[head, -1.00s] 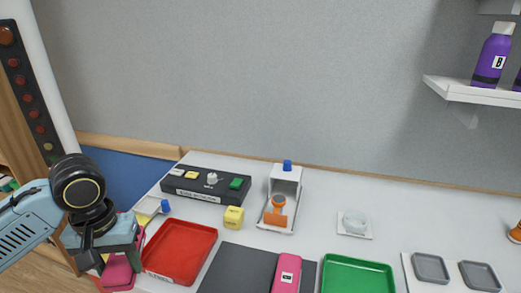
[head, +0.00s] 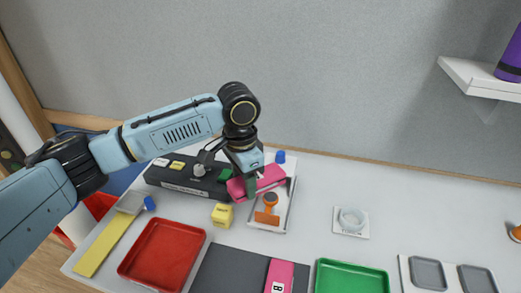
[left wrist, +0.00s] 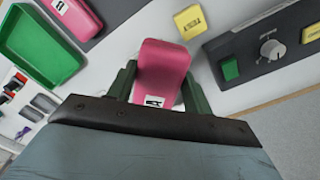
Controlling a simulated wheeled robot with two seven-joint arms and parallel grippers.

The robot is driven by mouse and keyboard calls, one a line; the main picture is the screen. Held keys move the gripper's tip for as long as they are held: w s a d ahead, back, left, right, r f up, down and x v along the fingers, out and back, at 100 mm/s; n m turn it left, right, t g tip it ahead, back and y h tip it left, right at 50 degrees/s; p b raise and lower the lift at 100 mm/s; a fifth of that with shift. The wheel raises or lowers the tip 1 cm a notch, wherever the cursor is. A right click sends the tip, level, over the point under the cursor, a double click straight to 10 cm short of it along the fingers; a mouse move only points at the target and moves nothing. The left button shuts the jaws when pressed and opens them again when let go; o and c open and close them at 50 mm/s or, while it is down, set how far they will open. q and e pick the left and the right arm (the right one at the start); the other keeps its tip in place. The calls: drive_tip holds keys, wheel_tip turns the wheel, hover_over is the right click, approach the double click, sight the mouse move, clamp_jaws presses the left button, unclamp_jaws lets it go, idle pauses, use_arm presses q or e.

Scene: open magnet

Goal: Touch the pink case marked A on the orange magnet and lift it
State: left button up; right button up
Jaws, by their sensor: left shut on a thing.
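My left gripper (head: 251,188) is shut on a pink case (head: 264,180), which also shows between the fingers in the left wrist view (left wrist: 162,70). The case has a white label, partly readable as A, near the palm end. It is held tilted over the back of the white tray-like stand (head: 283,212). The orange magnet (head: 267,216), with a dark round top, is in that stand, just below and in front of the case. I cannot tell whether the case touches anything there. My right gripper is out of view.
A dark control panel (head: 180,181) with a knob and a green button (head: 225,174) is left of the stand. A yellow block (head: 222,215), red tray (head: 163,252), green tray (head: 350,277) and pink case marked B (head: 280,275) are nearer. A white shelf (head: 480,80) is at right.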

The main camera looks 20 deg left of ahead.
sight(258, 177)
use_arm(q)
drive_tip(key=w+m, duration=0.1)
drive_tip(key=w+d+r+m+p, duration=0.1)
drive_tip(key=m, duration=0.1)
drive_tip(key=w+d+r+m+p, duration=0.1)
drive_tip(key=m, duration=0.1)
drive_tip(key=shift+r, duration=0.15)
drive_tip(key=shift+w+d+r+m+p, duration=0.1)
drive_tip(key=shift+w+m+p, duration=0.3)
drive_tip(key=shift+m, duration=0.3)
wheel_tip(258, 177, down, 6)
drive_tip(key=b, duration=0.8)
drive_tip(key=shift+b, duration=0.4)
drive_tip(key=shift+f, duration=0.8)
drive_tip(key=shift+r+p, duration=1.35)
drive_tip(key=shift+p, duration=0.35)
idle(1.4)
drive_tip(key=shift+r+p, duration=3.15)
drive_tip(key=shift+p, duration=1.05)
